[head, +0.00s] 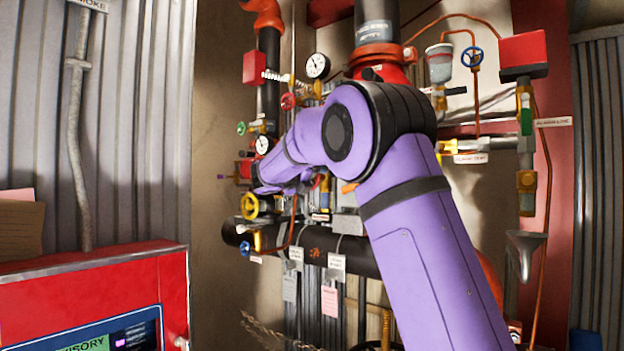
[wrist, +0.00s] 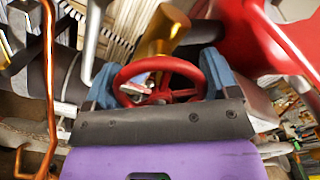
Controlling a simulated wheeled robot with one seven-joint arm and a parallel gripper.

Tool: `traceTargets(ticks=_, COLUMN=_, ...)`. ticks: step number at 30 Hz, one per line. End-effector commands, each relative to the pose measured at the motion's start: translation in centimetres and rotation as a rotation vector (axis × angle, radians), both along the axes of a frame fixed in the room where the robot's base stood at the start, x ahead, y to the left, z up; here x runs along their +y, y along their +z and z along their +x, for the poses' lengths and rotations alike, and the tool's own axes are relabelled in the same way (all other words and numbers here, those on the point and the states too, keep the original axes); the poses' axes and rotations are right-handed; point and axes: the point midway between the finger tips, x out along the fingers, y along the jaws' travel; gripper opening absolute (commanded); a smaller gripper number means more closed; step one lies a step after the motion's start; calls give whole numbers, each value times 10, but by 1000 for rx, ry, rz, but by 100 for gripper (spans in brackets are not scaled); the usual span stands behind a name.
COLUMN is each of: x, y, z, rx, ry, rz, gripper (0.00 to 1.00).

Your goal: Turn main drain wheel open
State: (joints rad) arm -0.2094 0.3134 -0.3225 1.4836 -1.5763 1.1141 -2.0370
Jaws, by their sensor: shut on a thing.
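A red handwheel (wrist: 128,76) with spokes sits between the two blue fingers of my gripper (wrist: 160,76) in the wrist view. The fingers are shut on opposite sides of its rim. A brass valve body (wrist: 163,32) stands behind the wheel. In the head view, my purple arm reaches into the pipework and hides my gripper and the held wheel. I cannot read a label on this wheel, so I cannot tell if it is the main drain wheel.
A yellow wheel (head: 251,206) and a blue wheel (head: 245,248) are close below my forearm. Gauges (head: 317,66) and a red wheel (head: 288,101) are above it. A black horizontal pipe (head: 345,252) runs below. A red panel (head: 95,268) stands front left.

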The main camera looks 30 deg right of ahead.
Motion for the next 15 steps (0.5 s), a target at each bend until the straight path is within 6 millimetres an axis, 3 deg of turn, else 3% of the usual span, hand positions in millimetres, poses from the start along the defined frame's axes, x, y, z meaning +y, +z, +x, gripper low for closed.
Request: traceTargets(ticks=15, x=0, y=-3, z=0, rx=258, ry=0, rz=-90, gripper=57)
